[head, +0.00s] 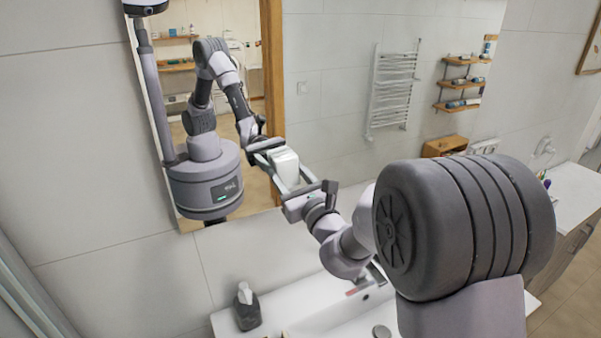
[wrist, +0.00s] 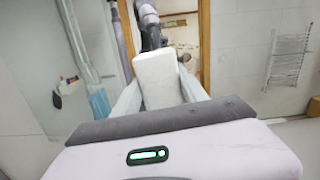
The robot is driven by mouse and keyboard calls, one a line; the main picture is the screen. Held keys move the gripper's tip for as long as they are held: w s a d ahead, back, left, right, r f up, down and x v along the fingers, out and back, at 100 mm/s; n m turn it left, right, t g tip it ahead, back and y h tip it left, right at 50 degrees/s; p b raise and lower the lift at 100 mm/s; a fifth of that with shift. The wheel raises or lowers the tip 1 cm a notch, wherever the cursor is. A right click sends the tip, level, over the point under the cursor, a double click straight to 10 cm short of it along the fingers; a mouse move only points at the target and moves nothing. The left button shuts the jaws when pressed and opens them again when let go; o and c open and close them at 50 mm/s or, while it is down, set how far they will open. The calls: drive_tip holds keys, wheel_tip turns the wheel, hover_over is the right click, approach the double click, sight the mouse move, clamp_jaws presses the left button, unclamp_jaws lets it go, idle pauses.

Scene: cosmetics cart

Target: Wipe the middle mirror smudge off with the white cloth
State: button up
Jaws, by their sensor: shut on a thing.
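The white cloth (head: 285,168) is a folded block held between the fingers of my gripper (head: 290,184), in front of the lower part of the mirror (head: 330,95). In the wrist view the cloth (wrist: 158,82) stands up between the two pale fingers of my gripper (wrist: 160,98). The mirror (wrist: 235,60) fills much of the background there. The cloth is close to the glass, but I cannot tell whether it touches. I cannot make out the middle smudge for certain; the cloth, my arm and reflections cover part of the glass.
A white sink counter (head: 300,310) lies below the mirror, with a dark soap dispenser (head: 247,307) at its left and a faucet (head: 372,278) near my arm. A side counter (head: 575,195) stands at the right. The towel radiator and shelves are reflections.

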drive_tip(key=shift+s+a, duration=0.1)
drive_tip(key=shift+a, duration=0.25)
drive_tip(key=shift+r+b+v, duration=0.2)
drive_tip(key=shift+b+v, duration=0.2)
drive_tip(key=shift+v, duration=1.1)
drive_tip(key=shift+r+b+v, duration=0.15)
drive_tip(key=shift+b+v, duration=0.2)
drive_tip(key=shift+v, duration=1.15)
drive_tip(key=shift+d, duration=0.1)
drive_tip(key=v, duration=0.3)
drive_tip(key=shift+r+b, duration=0.15)
drive_tip(key=shift+b, duration=0.15)
